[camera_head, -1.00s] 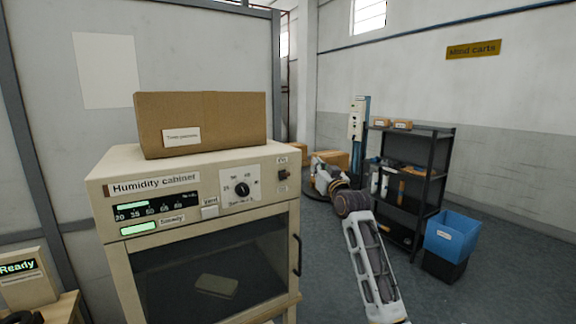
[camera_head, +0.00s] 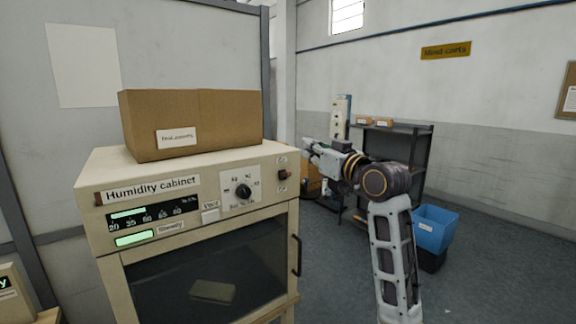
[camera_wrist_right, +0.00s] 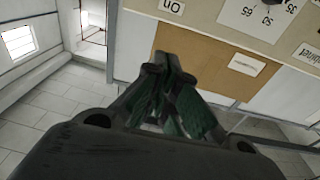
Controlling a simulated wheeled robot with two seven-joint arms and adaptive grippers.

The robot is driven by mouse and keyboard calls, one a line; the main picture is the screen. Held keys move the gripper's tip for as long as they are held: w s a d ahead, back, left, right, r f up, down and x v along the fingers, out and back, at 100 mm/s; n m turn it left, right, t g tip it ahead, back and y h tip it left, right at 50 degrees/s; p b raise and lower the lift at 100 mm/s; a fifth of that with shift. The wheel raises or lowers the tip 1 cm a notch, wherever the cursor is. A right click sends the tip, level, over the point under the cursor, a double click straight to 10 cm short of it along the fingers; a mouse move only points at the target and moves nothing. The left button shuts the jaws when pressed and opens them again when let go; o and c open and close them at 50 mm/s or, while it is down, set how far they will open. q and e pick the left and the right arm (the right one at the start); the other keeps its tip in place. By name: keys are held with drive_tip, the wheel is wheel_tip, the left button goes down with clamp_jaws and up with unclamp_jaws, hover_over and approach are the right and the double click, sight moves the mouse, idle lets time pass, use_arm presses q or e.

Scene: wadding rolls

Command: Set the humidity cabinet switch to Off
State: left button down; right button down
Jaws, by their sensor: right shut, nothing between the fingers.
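The cream humidity cabinet (camera_head: 190,182) stands at the left in the head view. Its small dark switch (camera_head: 283,174) sits at the upper right of the front panel, with small labels above and below it; its setting is too small to tell. My right gripper (camera_head: 307,147) is shut and empty, just right of the cabinet's upper right corner and apart from the switch. In the right wrist view its closed fingers (camera_wrist_right: 165,75) point toward the panel, where an "On" label (camera_wrist_right: 173,7) shows at the top edge. The switch is not visible there. My left gripper is out of view.
A cardboard box (camera_head: 225,118) lies on the cabinet top. The panel also has a round dial (camera_head: 243,191) and lit displays; a door handle (camera_head: 297,255) is below. A dark shelf (camera_head: 405,165) and blue bin (camera_head: 434,230) stand behind my right arm. The floor right of the cabinet is open.

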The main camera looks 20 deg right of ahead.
sight(286, 175)
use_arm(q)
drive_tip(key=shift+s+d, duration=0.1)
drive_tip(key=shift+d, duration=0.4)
use_arm(e)
wheel_tip(286, 175, down, 2)
drive_tip(key=shift+f+g, duration=0.1)
drive_tip(key=shift+g, duration=0.4)
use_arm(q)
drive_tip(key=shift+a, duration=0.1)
use_arm(e)
drive_tip(key=shift+d, duration=0.1)
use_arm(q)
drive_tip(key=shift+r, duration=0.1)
use_arm(e)
drive_tip(key=shift+w, duration=0.15)
